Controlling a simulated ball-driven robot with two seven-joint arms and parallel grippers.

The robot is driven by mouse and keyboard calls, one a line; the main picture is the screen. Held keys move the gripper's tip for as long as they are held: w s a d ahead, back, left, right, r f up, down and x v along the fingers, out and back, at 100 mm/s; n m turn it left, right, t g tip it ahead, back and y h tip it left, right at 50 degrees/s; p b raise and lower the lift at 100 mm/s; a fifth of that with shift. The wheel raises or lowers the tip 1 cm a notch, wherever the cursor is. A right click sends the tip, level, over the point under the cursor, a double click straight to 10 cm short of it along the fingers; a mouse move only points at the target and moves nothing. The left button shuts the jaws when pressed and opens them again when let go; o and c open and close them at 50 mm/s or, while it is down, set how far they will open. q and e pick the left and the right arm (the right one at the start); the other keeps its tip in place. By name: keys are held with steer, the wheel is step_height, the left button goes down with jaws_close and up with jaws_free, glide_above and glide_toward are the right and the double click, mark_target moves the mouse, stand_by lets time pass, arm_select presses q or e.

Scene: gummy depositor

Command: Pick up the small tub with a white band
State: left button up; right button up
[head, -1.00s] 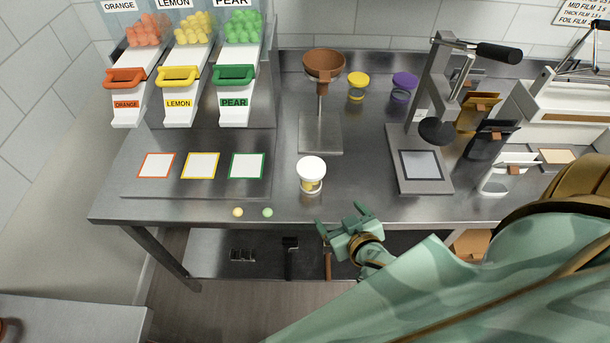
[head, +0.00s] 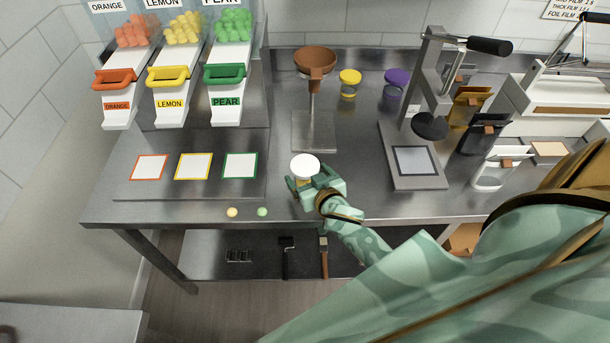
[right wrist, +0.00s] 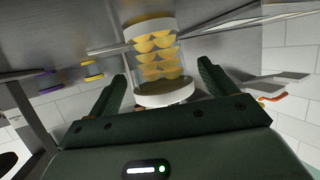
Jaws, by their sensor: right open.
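The small tub with a white band (head: 304,166) stands on the steel bench, with a white lid and yellow gummies inside. It also shows in the right wrist view (right wrist: 158,65), with its clear wall between my fingers. My right gripper (head: 309,181) is open, with one finger on each side of the tub; its fingers also show in the right wrist view (right wrist: 162,80). A gap shows beside the tub on the left there; contact on the right is hard to tell. My left gripper is not in view.
A brown funnel on a stand (head: 315,65) is behind the tub. A yellow-lidded tub (head: 349,83) and a purple-lidded tub (head: 396,84) stand further back. A press (head: 418,165) is to the right. Two loose gummies (head: 262,212) lie near the front edge.

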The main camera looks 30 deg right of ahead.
steer(key=x, duration=0.2)
steer(key=shift+w+d+f, duration=0.1)
steer(key=shift+w+f, duration=0.05)
steer(key=shift+w, duration=0.2)
steer(key=c, duration=1.3)
